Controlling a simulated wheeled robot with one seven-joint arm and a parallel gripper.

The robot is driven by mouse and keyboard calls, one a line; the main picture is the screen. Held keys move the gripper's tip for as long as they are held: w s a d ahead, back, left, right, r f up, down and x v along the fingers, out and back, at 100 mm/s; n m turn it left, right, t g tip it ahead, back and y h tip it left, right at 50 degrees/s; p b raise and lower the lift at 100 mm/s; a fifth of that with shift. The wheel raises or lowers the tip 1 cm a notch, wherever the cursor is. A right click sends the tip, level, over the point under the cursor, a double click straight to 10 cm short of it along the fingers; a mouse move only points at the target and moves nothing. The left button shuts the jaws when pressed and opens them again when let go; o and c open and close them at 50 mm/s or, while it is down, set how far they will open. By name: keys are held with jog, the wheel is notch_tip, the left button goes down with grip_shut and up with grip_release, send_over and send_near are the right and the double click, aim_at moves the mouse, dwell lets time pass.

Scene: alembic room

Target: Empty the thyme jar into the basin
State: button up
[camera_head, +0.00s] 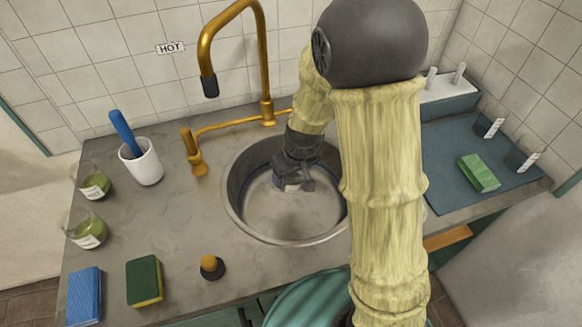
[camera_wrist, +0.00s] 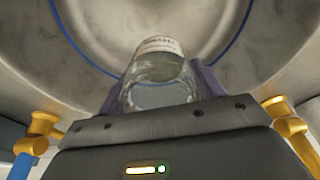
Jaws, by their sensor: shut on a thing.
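My gripper (camera_head: 293,182) is low inside the round metal basin (camera_head: 235,205), shut on a clear glass jar that is mostly hidden behind it in the head view. In the wrist view the jar (camera_wrist: 158,72) sits between the two fingers of my gripper (camera_wrist: 158,88). It has a pale label whose words I cannot read. The glass looks clear, with no green filling that I can make out. I cannot tell its exact tilt. The basin's wall and floor (camera_wrist: 270,60) show around it in the wrist view.
Two jars of green stuff (camera_head: 95,184) (camera_head: 90,231) stand at the left. A brass tap (camera_head: 262,60) rises behind the basin. Labelled glasses (camera_head: 490,122) stand right, beside a green sponge (camera_head: 478,173).

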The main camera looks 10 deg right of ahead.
jog(key=shift+r+g+h+p, duration=0.25)
jog(key=shift+g+p, duration=0.4)
jog(key=shift+p, duration=1.6)
jog(key=shift+r+g+h+p, duration=0.1)
jog(key=shift+g+h+p, duration=0.4)
jog(key=shift+p, duration=1.75)
jog(key=shift+f+g+p, duration=0.2)
jog(key=shift+g+p, duration=0.05)
jog(key=shift+p, duration=0.05)
jog(key=shift+r, duration=0.1)
jog(key=shift+w+a+r+p, duration=0.1)
jog(key=shift+w+r+p, duration=0.3)
jog(key=shift+r+p, duration=0.35)
jog(key=shift+w+a+r+p, duration=0.1)
jog(key=shift+w+r+p, duration=0.3)
jog(key=shift+r+p, duration=0.35)
jog(key=shift+w+r+p, duration=0.4)
jog(key=shift+r+p, duration=0.3)
jog(key=shift+p, duration=0.05)
jog(key=shift+s, duration=0.1)
jog(key=shift+f+t+y+b, duration=0.25)
jog(key=shift+t+b, duration=0.15)
jog(key=shift+b, duration=0.6)
jog(key=shift+t+b, duration=0.3)
jog(key=shift+b, duration=0.35)
jog(key=t+b, duration=0.1)
jog(key=b, duration=0.2)
jog(key=shift+a+f+t+b, duration=0.1)
jog(key=shift+t+b, duration=0.2)
